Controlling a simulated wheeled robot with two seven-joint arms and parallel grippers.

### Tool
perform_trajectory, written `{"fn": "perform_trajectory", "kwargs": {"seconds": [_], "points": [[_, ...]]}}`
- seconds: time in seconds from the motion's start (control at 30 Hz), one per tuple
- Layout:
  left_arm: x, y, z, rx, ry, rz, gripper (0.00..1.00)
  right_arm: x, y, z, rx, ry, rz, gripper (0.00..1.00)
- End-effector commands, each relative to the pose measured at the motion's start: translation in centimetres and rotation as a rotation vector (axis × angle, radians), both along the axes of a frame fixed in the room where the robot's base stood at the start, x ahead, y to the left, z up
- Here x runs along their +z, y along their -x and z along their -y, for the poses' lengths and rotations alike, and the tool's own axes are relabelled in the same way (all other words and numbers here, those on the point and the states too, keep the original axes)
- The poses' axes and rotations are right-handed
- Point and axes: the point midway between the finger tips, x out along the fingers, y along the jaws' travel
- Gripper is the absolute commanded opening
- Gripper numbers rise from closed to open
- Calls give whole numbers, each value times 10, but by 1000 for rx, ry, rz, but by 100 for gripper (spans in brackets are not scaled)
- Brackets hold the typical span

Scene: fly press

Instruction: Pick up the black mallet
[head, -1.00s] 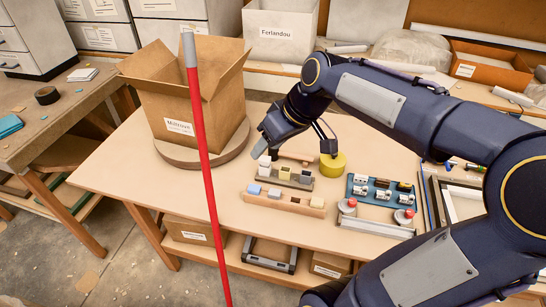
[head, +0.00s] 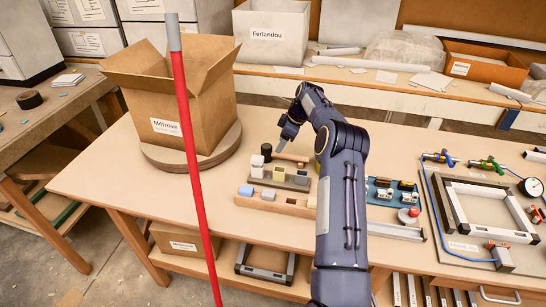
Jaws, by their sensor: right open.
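The black mallet lies on the workbench behind the wooden block holders. Its dark head (head: 266,152) is at the left, and its light wooden handle (head: 292,157) runs to the right. My right gripper (head: 282,145) is open and empty, just above and behind the mallet, near where the handle meets the head. I cannot tell whether a finger touches the handle. My left gripper is not in view.
Block holders (head: 276,199) with small blocks stand just in front of the mallet. A cardboard box (head: 205,115) on a round wooden board is at the left. A red pole (head: 187,130) crosses the foreground. Fixtures and a frame (head: 455,205) lie at the right.

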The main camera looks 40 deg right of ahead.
Motion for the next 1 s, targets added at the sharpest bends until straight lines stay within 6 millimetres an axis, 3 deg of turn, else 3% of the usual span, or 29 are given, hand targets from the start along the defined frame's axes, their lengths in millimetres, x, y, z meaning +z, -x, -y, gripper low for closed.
{"fn": "perform_trajectory", "kwargs": {"seconds": [0.43, 0.77, 1.0], "points": [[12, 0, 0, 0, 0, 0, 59, -54, -16, -15, 0, -2, -1, 50], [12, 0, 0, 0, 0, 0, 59, -62, -19, -16, -1, 0, 0, 50], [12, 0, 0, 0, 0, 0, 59, -62, -19, -16, -2, -1, 0, 19]]}}
